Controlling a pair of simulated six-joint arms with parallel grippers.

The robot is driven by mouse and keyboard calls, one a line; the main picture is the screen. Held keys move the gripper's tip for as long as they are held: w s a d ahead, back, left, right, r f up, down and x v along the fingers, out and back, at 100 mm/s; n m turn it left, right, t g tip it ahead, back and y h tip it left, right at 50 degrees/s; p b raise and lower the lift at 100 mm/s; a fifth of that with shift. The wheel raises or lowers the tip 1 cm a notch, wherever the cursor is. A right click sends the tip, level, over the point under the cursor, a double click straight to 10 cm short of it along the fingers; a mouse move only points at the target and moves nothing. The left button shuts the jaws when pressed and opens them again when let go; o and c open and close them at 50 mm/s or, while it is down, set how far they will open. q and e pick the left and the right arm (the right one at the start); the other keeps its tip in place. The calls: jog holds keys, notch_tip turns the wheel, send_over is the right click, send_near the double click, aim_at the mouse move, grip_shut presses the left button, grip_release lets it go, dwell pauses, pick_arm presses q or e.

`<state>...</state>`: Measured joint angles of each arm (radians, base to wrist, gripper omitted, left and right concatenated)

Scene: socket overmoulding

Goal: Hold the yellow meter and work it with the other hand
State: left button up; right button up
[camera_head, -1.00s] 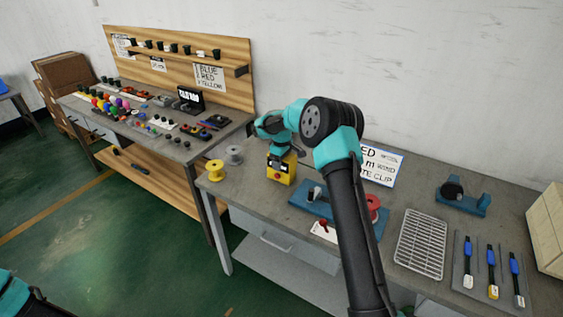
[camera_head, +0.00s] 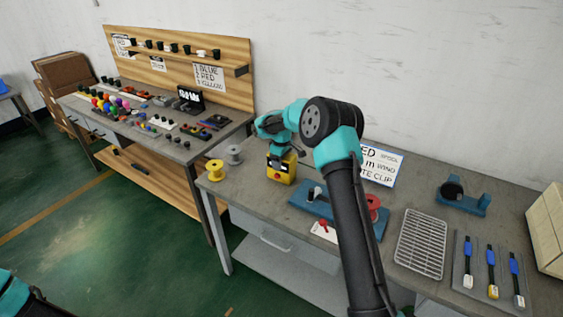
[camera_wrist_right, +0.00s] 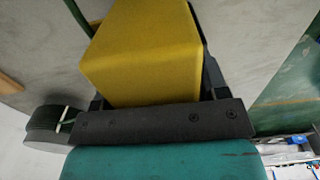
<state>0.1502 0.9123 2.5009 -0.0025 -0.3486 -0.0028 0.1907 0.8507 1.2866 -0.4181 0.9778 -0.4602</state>
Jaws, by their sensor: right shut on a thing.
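The yellow meter (camera_head: 281,170) stands near the left end of the grey workbench, with a dark face and a red mark on its front. It also fills the middle of the right wrist view (camera_wrist_right: 145,55) as a plain yellow block. My right gripper (camera_head: 280,151) is over the top of the meter and is shut on it, with the dark fingers on both sides of the block in the right wrist view (camera_wrist_right: 150,95). My left gripper is not in view; only a piece of my left arm shows at the lower left corner.
A yellow spool (camera_head: 215,170) and a grey spool (camera_head: 234,154) stand left of the meter. A blue fixture (camera_head: 309,202), a red spool (camera_head: 373,203), a wire rack (camera_head: 421,243) and a tray of tools (camera_head: 466,280) lie to the right. A sign (camera_head: 382,165) stands behind.

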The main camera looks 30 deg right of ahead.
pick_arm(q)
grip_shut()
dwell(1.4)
